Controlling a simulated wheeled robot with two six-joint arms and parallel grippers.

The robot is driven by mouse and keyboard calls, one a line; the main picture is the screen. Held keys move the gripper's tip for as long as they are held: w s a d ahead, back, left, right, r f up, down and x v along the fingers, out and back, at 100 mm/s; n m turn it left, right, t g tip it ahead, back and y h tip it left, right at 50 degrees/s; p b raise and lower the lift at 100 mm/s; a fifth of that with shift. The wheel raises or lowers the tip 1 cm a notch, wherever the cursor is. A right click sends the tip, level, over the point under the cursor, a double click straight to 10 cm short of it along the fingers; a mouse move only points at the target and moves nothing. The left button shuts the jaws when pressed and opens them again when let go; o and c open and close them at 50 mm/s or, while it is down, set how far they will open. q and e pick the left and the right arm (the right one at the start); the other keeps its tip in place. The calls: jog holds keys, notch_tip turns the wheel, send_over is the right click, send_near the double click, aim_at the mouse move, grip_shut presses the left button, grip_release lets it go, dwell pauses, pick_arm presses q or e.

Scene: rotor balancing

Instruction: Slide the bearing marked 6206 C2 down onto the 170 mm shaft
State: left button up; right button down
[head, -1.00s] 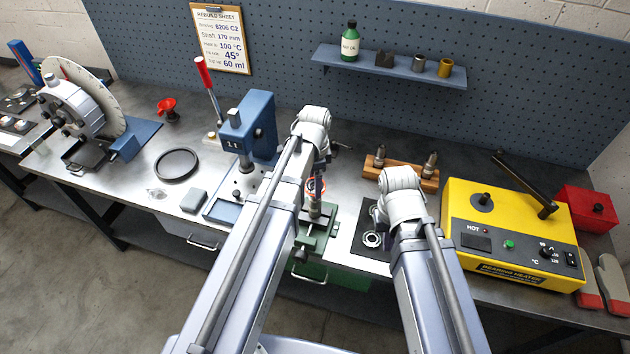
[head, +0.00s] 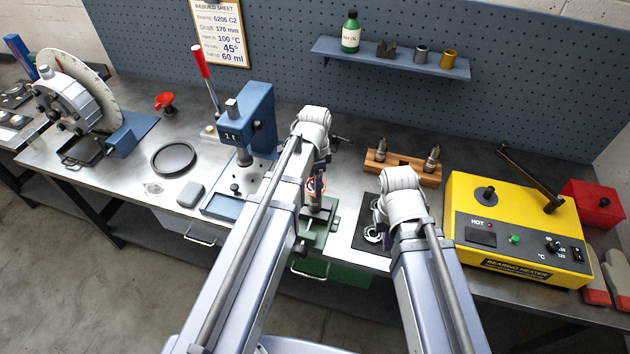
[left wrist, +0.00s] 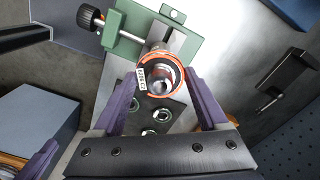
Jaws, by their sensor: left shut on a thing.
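The bearing (left wrist: 148,65), a metal ring with an orange-red glowing rim, is between the purple fingers of my left gripper (left wrist: 163,84), which is shut on it. A white tag on it appears to read 6206 C2. The bearing also shows in the head view (head: 317,184) as a small orange ring. The metal shaft (head: 315,203) stands upright in the green vise (head: 312,236), under the bearing. Bright metal shows inside the ring; I cannot tell whether the ring is around the shaft's top or just above it. My right gripper's fingers are hidden behind its arm in the head view.
The blue press (head: 250,120) stands close left of the vise. A black mat (head: 362,238) with metal rings lies to the right, under my right arm. Further right are the wooden stand (head: 400,168) and yellow bearing heater (head: 515,228).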

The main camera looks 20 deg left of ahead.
pick_arm(q)
jog(key=shift+f+b, duration=0.3)
jog(key=shift+f, duration=0.2)
jog(key=o, duration=1.2)
jog(key=shift+c, duration=0.2)
jog(key=shift+r, duration=0.1)
notch_tip(320, 180, up, 9)
jog(key=p, duration=0.9)
